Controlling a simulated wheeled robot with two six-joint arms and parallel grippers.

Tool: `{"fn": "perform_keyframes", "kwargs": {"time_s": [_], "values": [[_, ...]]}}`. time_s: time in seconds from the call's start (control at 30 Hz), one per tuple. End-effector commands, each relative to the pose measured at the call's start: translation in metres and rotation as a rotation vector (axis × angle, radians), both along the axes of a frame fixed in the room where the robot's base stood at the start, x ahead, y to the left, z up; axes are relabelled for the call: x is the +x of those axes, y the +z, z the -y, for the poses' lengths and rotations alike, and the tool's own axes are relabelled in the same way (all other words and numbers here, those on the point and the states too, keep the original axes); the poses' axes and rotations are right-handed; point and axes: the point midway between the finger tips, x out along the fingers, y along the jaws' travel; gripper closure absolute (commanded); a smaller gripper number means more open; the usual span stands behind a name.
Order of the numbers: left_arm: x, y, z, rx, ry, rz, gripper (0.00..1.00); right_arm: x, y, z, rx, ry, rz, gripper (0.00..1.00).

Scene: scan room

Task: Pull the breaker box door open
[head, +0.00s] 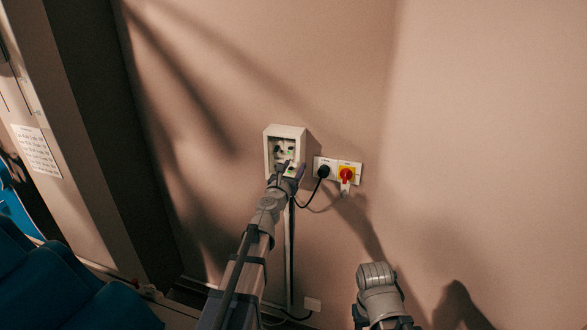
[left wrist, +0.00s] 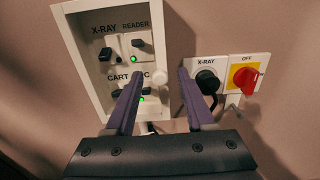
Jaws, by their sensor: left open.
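I cannot make out a separate door panel or whether a clear one covers the switches. My left gripper (head: 291,167) is at the lower right of the box. In the left wrist view its dark fingers (left wrist: 160,76) are open, around the box's lower right edge; contact cannot be told. My right gripper is not visible.
Right of the box, a wall plate holds a black X-RAY plug (left wrist: 207,81) with a cable and a red rotary switch on yellow (left wrist: 245,77). A conduit (head: 289,255) runs down the wall. Blue seats (head: 60,285) stand at lower left. The right wall is bare.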

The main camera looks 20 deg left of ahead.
Motion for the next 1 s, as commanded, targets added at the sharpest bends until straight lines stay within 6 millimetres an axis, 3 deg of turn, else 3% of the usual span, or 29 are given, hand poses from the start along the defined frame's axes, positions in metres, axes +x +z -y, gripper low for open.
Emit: {"fn": "perform_keyframes", "kwargs": {"time_s": [0.17, 0.63, 1.0], "values": [[-0.0008, 0.0000, 0.0001, 0.000, 0.000, 0.000, 0.48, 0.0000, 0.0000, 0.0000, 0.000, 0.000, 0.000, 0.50], [-0.0009, 0.0000, 0.0001, 0.000, 0.000, 0.000, 1.00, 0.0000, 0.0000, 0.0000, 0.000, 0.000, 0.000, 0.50], [-0.0009, 0.0000, 0.0000, 0.000, 0.000, 0.000, 1.00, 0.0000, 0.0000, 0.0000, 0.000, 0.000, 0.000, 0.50]]}}
